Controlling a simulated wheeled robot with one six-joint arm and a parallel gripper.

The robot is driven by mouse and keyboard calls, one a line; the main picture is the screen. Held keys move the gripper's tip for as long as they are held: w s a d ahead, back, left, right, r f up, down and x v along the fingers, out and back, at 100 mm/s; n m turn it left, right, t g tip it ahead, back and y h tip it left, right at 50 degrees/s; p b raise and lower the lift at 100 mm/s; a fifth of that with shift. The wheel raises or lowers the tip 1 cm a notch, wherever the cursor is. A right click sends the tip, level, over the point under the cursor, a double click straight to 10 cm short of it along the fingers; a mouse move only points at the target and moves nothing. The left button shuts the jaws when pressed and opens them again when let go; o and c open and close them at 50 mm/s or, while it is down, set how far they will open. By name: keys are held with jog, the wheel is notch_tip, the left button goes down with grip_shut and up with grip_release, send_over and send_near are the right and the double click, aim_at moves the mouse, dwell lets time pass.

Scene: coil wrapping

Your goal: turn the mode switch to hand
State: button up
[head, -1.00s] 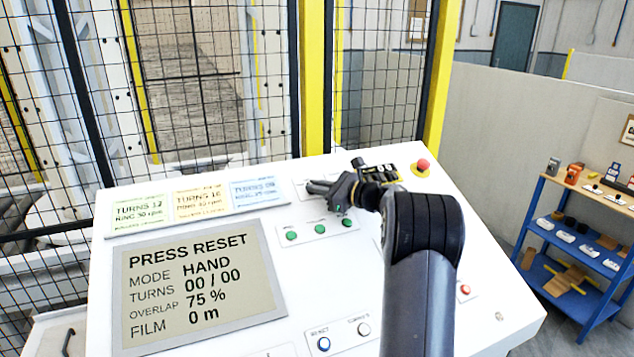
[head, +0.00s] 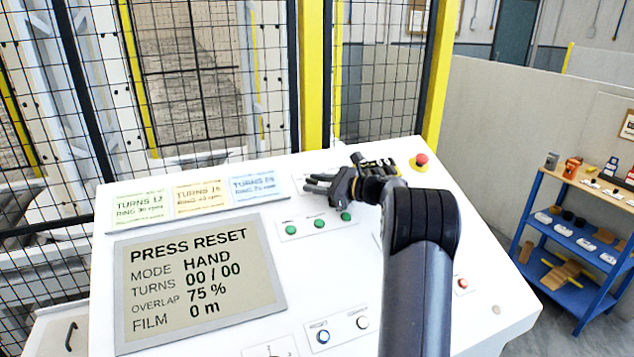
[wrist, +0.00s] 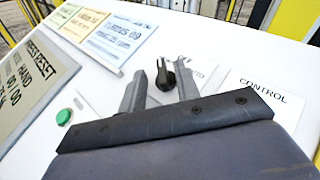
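The mode switch is a black knob (wrist: 164,76) on a white plate in the wrist view. The plate's lettering is partly hidden, so I cannot read the switch position from it. My gripper (wrist: 160,70) is open, with one grey finger on each side of the knob and a visible gap on the left. I cannot tell whether the right finger touches it. In the head view, my gripper (head: 318,182) is over the back of the white panel (head: 340,270) and hides the knob. The display (head: 195,282) reads PRESS RESET, MODE HAND, TURNS 00 / 00.
Green buttons (head: 319,224) lie just in front of my gripper. A red mushroom button (head: 421,160) stands to its right. A blue button (head: 323,337) is near the panel's front. A mesh fence with yellow posts (head: 311,75) stands behind the panel.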

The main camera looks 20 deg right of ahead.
jog(key=shift+w+f, duration=0.1)
jog(key=shift+w, duration=0.05)
jog(key=shift+r, duration=0.2)
jog(key=shift+d, duration=0.2)
jog(key=b+v, duration=0.3)
jog(key=v, duration=0.7)
jog(key=shift+s+d, duration=0.1)
jog(key=shift+s, duration=0.25)
jog(key=shift+w, duration=0.1)
